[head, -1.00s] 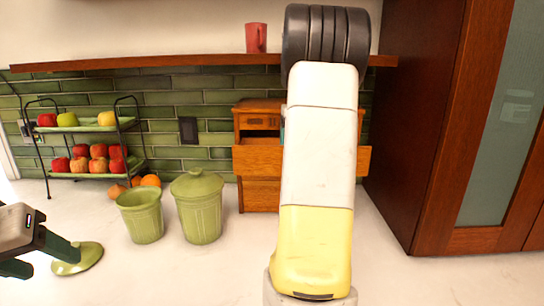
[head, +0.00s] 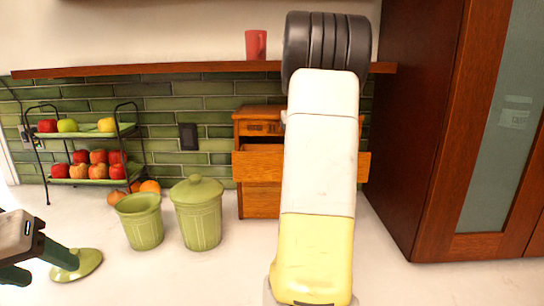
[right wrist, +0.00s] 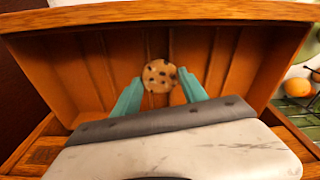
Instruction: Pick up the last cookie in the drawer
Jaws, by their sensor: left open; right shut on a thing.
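A round cookie with dark chips (right wrist: 159,75) shows in the right wrist view, inside the open wooden drawer (right wrist: 160,12). My right gripper (right wrist: 160,88) has its teal fingers on either side of the cookie and is shut on it. In the head view the drawer (head: 262,163) sticks out of a small wooden cabinet, and my right arm hides its right part, the cookie and the right gripper. My left gripper (head: 54,268) is open at the lower left, beside a round green lid (head: 88,264) on the counter.
A green lidded canister (head: 199,218) and an open green canister (head: 141,225) stand left of the cabinet (head: 260,200). A two-tier fruit rack (head: 75,134) stands farther left. A wooden shelf (head: 170,70) with a red mug (head: 256,45) runs above. The front counter is clear.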

